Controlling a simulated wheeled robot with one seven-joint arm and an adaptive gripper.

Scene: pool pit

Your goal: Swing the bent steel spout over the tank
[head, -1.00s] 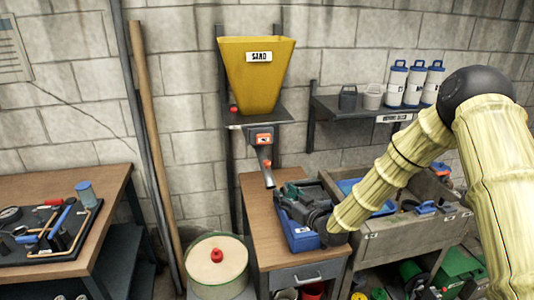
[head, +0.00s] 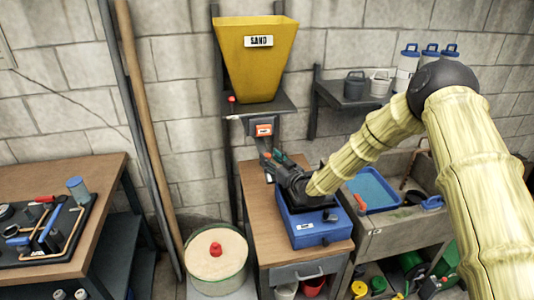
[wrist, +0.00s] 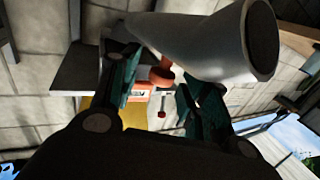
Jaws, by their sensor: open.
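The bent steel spout (head: 264,143) hangs under the yellow sand hopper (head: 256,60), below a grey valve body with an orange label. Its lower end is hidden behind my gripper in the head view. In the wrist view the spout (wrist: 195,45) shows large, its open mouth toward the upper right. My gripper (wrist: 167,88) is open, its two green-grey fingers either side of an orange-red part near the spout. I cannot tell if they touch it. In the head view my gripper (head: 274,165) is at the spout's lower end. A blue box (head: 312,230), perhaps the tank, sits below on the wooden cabinet.
A round drum (head: 217,285) with a red-knobbed pale lid stands left of the cabinet (head: 262,220). A stone sink (head: 400,228) holds a blue tray at right. A workbench (head: 90,170) with pipework is at left. Wooden and metal poles lean on the wall.

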